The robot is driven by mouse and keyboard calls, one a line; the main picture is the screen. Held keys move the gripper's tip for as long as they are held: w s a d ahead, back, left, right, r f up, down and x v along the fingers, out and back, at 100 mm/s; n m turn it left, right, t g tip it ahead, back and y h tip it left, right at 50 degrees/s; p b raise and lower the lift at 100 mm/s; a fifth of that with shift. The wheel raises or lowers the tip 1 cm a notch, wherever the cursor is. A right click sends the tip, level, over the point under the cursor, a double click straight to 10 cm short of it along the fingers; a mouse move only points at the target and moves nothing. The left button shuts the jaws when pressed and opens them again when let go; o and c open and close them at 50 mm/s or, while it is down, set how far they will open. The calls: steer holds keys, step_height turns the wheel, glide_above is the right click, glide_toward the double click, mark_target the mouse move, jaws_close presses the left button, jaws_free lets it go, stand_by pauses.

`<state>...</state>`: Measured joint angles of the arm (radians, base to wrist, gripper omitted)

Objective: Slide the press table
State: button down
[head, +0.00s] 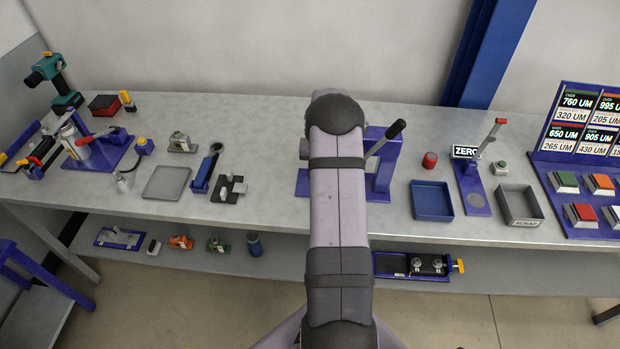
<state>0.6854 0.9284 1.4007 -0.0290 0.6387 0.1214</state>
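A blue press frame (383,165) with a black-handled lever (388,137) stands on the bench at the middle. My arm crosses in front of it and hides much of it. A blue piece of its base shows to the left of my arm. The press table cannot be made out; that part of the press is behind my arm. My gripper is not visible in the head view.
Right of the press are a red cylinder (430,160), a blue tray (432,214), a ZERO gauge stand (473,190) and a grey scrap bin (541,204). Left are a grey plate (167,182) and small tools. A black slide unit (403,264) sits on the lower shelf.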

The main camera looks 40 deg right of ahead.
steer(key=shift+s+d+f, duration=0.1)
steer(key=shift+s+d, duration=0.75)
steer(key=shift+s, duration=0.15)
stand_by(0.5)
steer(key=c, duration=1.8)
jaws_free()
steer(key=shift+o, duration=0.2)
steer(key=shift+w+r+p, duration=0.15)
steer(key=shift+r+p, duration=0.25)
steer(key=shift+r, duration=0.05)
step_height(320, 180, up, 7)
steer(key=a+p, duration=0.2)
steer(key=p, duration=0.2)
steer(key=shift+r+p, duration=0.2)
steer(key=shift+p, duration=0.2)
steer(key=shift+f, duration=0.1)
